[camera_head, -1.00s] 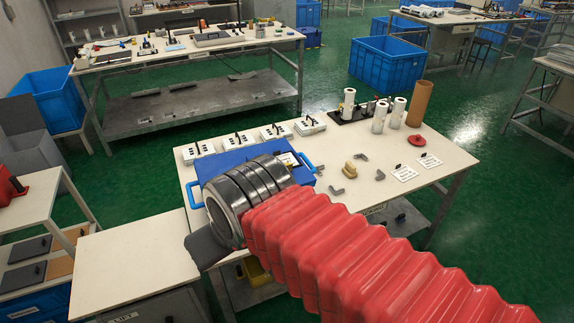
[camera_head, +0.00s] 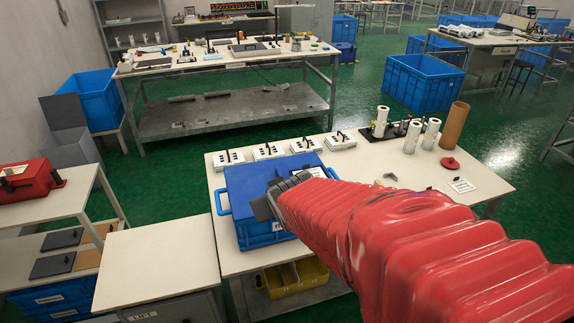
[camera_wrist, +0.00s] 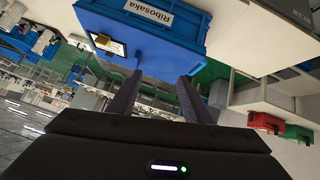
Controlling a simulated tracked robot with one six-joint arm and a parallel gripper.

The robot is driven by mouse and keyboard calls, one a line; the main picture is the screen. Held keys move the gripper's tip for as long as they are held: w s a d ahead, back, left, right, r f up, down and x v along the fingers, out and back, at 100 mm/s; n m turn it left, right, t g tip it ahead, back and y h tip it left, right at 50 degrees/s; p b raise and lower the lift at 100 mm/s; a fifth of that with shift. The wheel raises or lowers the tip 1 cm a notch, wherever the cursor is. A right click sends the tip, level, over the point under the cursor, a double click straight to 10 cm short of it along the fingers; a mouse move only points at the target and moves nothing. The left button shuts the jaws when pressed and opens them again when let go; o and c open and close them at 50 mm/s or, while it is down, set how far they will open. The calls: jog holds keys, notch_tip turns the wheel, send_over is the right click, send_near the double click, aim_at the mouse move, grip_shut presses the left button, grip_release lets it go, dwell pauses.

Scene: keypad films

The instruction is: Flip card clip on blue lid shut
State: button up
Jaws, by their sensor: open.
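The blue lid (camera_head: 250,178) lies on top of a blue crate at the left part of the work table. In the wrist view the lid (camera_wrist: 165,55) spans the upper middle, with a white card (camera_wrist: 112,46) and a small dark and yellowish clip (camera_wrist: 102,39) at its left. I cannot tell how far the clip stands open.
Several white key blocks (camera_head: 268,151) stand along the table's back edge. White rolls (camera_head: 381,121) and a brown tube (camera_head: 454,125) stand at the back right.

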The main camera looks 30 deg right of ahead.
jog(key=w+d+f+t+h, duration=0.1)
jog(key=w+d+f+t, duration=0.1)
jog(key=d+f, duration=0.3)
jog(key=w+d+f+t, duration=0.1)
jog(key=w+d+f, duration=0.15)
jog(key=d, duration=0.55)
jog(key=s+d+f+m+t+h, duration=0.1)
jog(key=s+d+f+m+t, duration=0.1)
jog(key=s+d+f+t, duration=0.2)
jog(key=s+d+t, duration=0.1)
jog(key=s, duration=0.2)
jog(key=shift+s+f, duration=0.3)
jog(key=shift+f, duration=0.05)
jog(key=shift+w, duration=0.1)
jog(key=x, duration=1.3)
jog(key=shift+w+d+r, duration=0.15)
jog(key=shift+w, duration=0.15)
jog(key=c, duration=1.1)
